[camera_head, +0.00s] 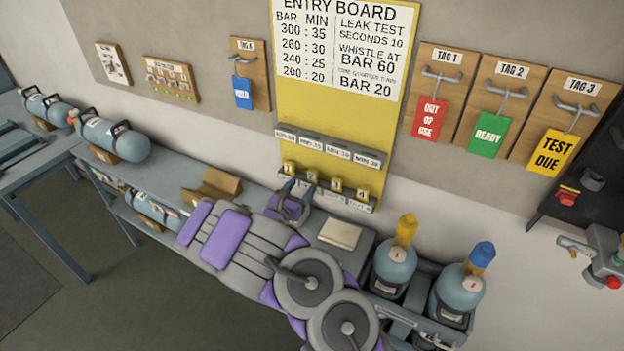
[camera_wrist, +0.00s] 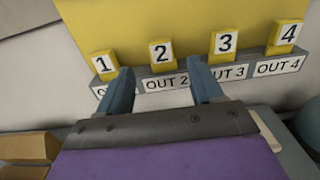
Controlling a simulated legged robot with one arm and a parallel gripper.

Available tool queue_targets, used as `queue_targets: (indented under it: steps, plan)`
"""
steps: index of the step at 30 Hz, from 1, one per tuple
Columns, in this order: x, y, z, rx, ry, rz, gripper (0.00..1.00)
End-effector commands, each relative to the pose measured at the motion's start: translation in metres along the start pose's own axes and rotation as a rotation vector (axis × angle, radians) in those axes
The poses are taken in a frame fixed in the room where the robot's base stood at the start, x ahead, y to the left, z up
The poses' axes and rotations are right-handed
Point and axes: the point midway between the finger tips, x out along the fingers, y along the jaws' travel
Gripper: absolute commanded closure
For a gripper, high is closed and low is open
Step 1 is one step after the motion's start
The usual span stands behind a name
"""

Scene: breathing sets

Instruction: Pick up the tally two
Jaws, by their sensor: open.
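The tally two is a small yellow block marked 2 (camera_wrist: 161,54). It stands on the grey ledge (camera_wrist: 225,73) above the label OUT 2, between the yellow tally 1 (camera_wrist: 104,64) and the yellow tally 3 (camera_wrist: 223,42). In the head view, tally two (camera_head: 311,177) shows just beyond my gripper. My gripper (camera_wrist: 161,84) is open and empty. In the wrist view its two blue-grey fingers point at the ledge, one to each side of tally two and lower in the picture. I cannot tell how far they are from it. My arm partly hides the label OUT 1.
Tally 4 (camera_wrist: 289,33) stands at the ledge's right end. The yellow entry board (camera_head: 340,110) rises behind. Two blue cylinders with yellow and blue tops (camera_head: 395,265) (camera_head: 458,292) stand in a crate at right. A wooden cradle (camera_head: 212,187) lies left of my gripper.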

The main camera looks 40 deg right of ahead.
Motion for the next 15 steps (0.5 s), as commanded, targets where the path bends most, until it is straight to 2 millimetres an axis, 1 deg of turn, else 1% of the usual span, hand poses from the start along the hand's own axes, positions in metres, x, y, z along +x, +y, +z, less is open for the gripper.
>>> queue_targets:
  steps: [4, 9, 12, 15]
  plan:
    - [0.01, -0.001, -0.002, 0.0, 0.001, -0.002, 0.34]
    - [0.036, -0.004, -0.004, 0.0, 0.003, -0.004, 0.34]
    - [0.047, -0.002, -0.004, 0.0, 0.003, -0.002, 0.34]
    - [0.052, -0.001, -0.002, 0.0, 0.001, 0.001, 0.34]
